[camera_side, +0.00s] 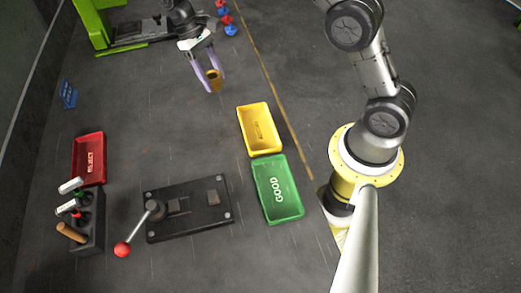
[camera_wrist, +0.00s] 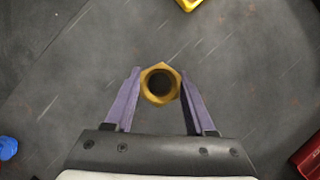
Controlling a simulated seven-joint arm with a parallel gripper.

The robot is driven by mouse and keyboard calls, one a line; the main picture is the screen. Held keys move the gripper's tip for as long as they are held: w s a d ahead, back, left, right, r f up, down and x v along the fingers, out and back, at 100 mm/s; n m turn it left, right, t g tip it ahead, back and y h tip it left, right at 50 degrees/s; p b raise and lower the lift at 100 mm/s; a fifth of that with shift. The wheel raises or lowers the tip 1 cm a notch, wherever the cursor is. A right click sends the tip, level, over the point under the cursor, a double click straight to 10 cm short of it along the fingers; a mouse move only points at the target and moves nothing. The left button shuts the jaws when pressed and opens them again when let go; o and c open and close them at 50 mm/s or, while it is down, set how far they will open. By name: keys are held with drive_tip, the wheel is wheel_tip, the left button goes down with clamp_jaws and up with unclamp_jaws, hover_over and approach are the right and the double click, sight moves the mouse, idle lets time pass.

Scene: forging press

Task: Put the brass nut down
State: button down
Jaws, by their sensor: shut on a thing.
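The brass nut (camera_side: 214,75) is a gold-coloured hex piece with a dark hole. It also shows in the wrist view (camera_wrist: 160,84), with its hole facing the camera. My gripper (camera_side: 213,77) has two purple fingers, one on each side of the nut, and is shut on it. In the wrist view the fingertips (camera_wrist: 160,86) meet the nut's left and right sides. The nut is over bare dark floor, at the upper middle of the side view. I cannot tell how high it is above the floor.
A yellow tray (camera_side: 244,117) and a green GOOD tray (camera_side: 262,186) stand at the right. A red REJECT tray (camera_side: 88,173) is at the left, near a tool holder (camera_side: 92,237). A black plate with a red-knobbed lever (camera_side: 193,225) lies at the front. Floor between is clear.

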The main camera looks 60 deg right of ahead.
drive_tip(key=shift+m+y, duration=0.3)
drive_tip(key=shift+m, duration=0.4)
drive_tip(key=s, duration=0.1)
drive_tip(key=s+a, duration=0.1)
drive_tip(key=s, duration=0.3)
drive_tip(key=shift+a+r, duration=0.3)
drive_tip(key=s+a+r+n, duration=0.15)
drive_tip(key=s+r, duration=0.25)
drive_tip(key=s, duration=0.7)
drive_tip(key=s+a+r, duration=0.3)
drive_tip(key=s, duration=0.8)
drive_tip(key=s+a+r, duration=0.3)
drive_tip(key=s+r, duration=0.1)
drive_tip(key=s, duration=0.7)
hover_over(288, 207)
drive_tip(key=w, duration=0.1)
drive_tip(key=shift+h, duration=0.4)
drive_tip(key=f, duration=0.8)
drive_tip(key=shift+d+f, duration=0.3)
drive_tip(key=shift+f, duration=0.05)
drive_tip(key=shift+w+a+f, duration=0.2)
drive_tip(key=shift+a+f, duration=0.1)
drive_tip(key=shift+f, duration=1.8)
drive_tip(key=shift+f, duration=0.15)
